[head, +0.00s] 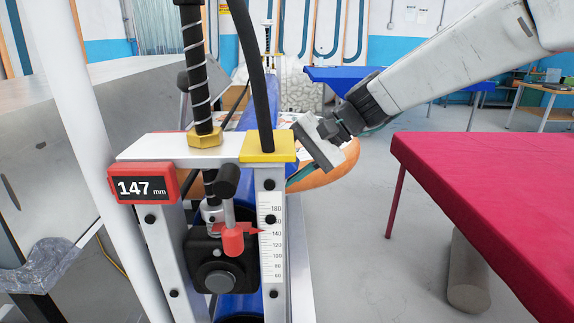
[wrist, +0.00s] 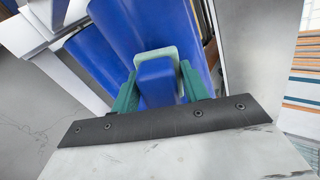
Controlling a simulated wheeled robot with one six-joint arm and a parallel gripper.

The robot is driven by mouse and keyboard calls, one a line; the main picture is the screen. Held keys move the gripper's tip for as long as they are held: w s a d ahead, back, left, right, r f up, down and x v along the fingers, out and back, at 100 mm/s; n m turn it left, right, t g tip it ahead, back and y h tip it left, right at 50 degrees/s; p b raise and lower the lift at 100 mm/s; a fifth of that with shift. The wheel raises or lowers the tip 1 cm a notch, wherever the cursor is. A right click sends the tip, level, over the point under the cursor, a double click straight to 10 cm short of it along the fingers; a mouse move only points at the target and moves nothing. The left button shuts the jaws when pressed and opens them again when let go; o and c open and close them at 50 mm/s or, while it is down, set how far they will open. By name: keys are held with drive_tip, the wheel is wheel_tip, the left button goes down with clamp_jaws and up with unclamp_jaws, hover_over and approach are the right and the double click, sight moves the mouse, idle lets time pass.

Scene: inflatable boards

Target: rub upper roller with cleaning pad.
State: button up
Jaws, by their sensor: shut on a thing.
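My gripper (head: 303,172) is right of the roller machine in the head view, just behind its right post. In the wrist view its green fingers (wrist: 158,82) are shut on the cleaning pad, a blue block (wrist: 155,78) with a pale green edge. The upper roller (head: 240,205) is blue and mostly hidden behind the machine's front frame. In the wrist view a long blue roller surface (wrist: 122,30) lies beyond the pad. Whether the pad touches it, I cannot tell.
The machine's display (head: 143,187) reads 147 mm. A red lever (head: 233,241) hangs at the front. An orange-edged board (head: 345,165) lies behind my gripper. A red-covered table (head: 490,185) stands right, with a grey roll (head: 468,275) beneath. Floor between is clear.

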drive_tip(key=shift+x, duration=0.85)
drive_tip(key=shift+w, duration=3.45)
drive_tip(key=shift+s, duration=3.55)
drive_tip(key=shift+v, duration=3)
drive_tip(key=shift+w, duration=0.1)
drive_tip(key=shift+v, duration=1.5)
